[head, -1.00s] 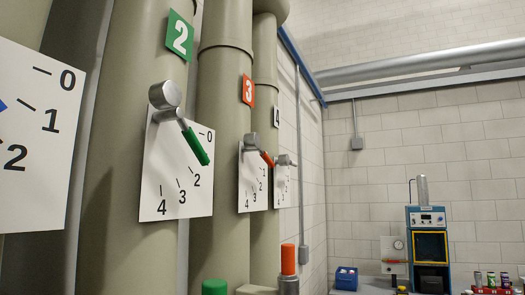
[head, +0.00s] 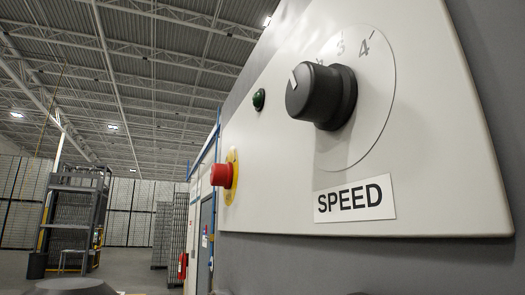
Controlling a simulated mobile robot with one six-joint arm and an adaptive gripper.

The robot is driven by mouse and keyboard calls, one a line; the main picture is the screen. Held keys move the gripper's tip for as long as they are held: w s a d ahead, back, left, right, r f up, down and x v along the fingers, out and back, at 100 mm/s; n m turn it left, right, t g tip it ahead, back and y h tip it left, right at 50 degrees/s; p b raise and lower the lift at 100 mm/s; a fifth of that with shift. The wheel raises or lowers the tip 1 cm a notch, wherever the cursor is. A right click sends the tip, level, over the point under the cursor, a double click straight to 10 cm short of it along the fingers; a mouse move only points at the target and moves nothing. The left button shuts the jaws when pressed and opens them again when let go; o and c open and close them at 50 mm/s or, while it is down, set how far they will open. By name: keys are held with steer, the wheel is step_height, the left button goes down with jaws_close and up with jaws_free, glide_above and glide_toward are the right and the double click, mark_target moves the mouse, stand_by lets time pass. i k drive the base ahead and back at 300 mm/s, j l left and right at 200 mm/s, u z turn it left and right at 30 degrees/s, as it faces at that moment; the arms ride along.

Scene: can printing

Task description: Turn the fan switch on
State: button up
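No switch marked as a fan switch shows in the head view. A light control panel (head: 270,190) fills the right side, close to the camera. It carries a black rotary knob (head: 322,95) on a pale round dial (head: 375,105) above a label reading "SPEED" (head: 354,199). The white pointer mark on the knob faces the upper left. The numbers 3 and 4 show on the dial; the knob hides part of the scale. A dark green round lamp or button (head: 259,99) is left of the knob. My gripper is not in view.
A red mushroom button (head: 221,175) on a yellow plate (head: 232,176) sticks out at the panel's left edge. A grey rack-like structure (head: 76,215) stands far left, with tall stacks (head: 125,210) behind it. Open floor (head: 125,268) lies between.

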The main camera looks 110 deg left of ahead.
mark_target(221, 175)
steer(key=k+u, duration=0.15)
steer(key=u, duration=3.25)
